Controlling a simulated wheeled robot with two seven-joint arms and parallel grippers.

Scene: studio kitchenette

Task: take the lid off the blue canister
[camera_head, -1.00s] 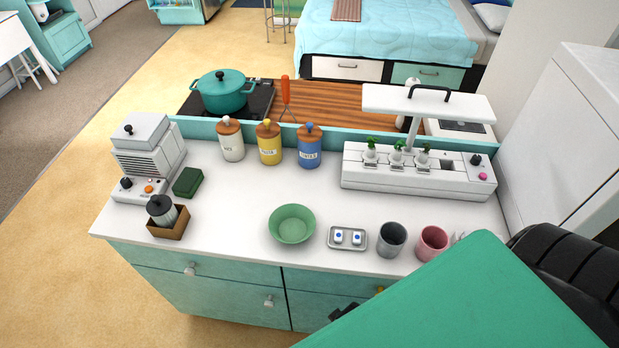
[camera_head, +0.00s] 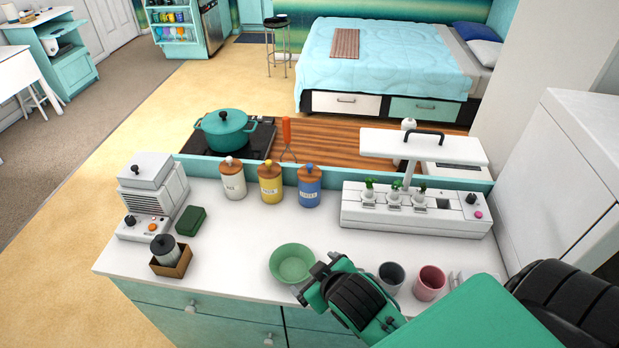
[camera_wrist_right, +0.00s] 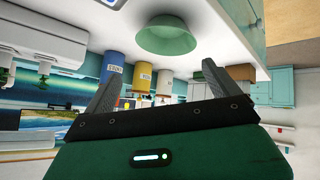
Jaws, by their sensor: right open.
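The blue canister (camera_head: 309,193) stands upright at the back of the white counter, right of the yellow and white canisters. Its wooden lid (camera_head: 309,174) with a blue knob sits on top. My right gripper (camera_head: 317,276) is over the counter's front, right beside the green bowl and well short of the canister. In the right wrist view, which is upside down, the gripper (camera_wrist_right: 160,67) is open with nothing between its fingers. The blue canister (camera_wrist_right: 114,66) shows beyond one finger, which partly covers it. My left gripper is out of view.
The yellow canister (camera_head: 270,187) and white canister (camera_head: 233,187) stand close on the left. A white machine (camera_head: 415,210) is to the right. The green bowl (camera_head: 292,263), grey cup (camera_head: 391,276) and pink cup (camera_head: 430,282) are near the front. The counter's middle is clear.

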